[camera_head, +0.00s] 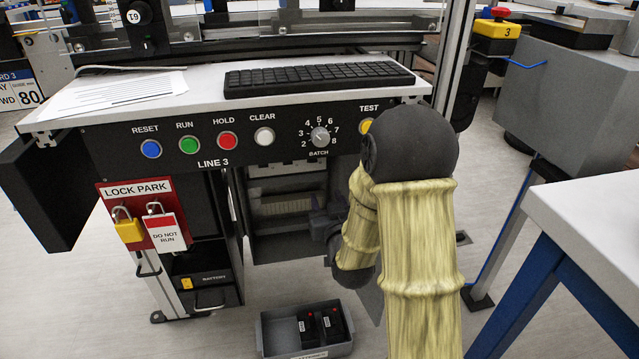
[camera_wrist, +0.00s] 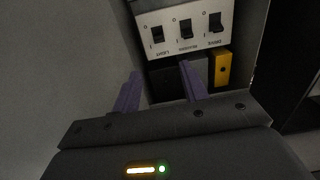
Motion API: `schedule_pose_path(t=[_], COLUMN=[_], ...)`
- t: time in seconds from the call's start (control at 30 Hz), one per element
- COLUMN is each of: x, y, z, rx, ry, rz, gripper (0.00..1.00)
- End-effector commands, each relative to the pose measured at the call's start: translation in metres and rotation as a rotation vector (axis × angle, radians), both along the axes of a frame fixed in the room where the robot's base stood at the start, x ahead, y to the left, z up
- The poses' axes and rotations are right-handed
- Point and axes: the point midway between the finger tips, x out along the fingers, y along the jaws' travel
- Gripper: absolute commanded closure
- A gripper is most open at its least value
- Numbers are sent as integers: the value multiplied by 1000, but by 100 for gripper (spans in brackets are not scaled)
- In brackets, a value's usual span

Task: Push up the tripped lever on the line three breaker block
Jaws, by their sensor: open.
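In the wrist view the breaker block (camera_wrist: 187,30) is a white panel with three black levers in a row. Its labels appear upside down there; the right one seems to read DRIVE and the left one LIGHT. The right fingertip is closest to the block; I see no contact with a lever. In the head view my arm hides most of the gripper, inside the opening below the LINE 3 console (camera_head: 235,134).
A yellow part (camera_wrist: 222,69) sits beside the block. A grey wall (camera_wrist: 55,60) is close on the wrist view's left. In the head view, a red lock park board (camera_head: 175,238) hangs at left, a grey bin (camera_head: 275,335) is on the floor, and a white table (camera_head: 595,215) stands right.

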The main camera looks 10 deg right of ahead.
Motion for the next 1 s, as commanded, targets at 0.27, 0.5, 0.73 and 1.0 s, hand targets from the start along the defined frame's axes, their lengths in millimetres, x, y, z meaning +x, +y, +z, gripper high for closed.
schedule_pose_path(t=[0.27,0.5,0.73,1.0], x=[8,6,4,7], y=[2,-1,-2,-2], z=[-61,-85,-82,-81], rx=[-1,8,10,10], ry=[-216,-382,-415,-413], rz=[9,-6,-11,-11], gripper=[56,56,56,56])
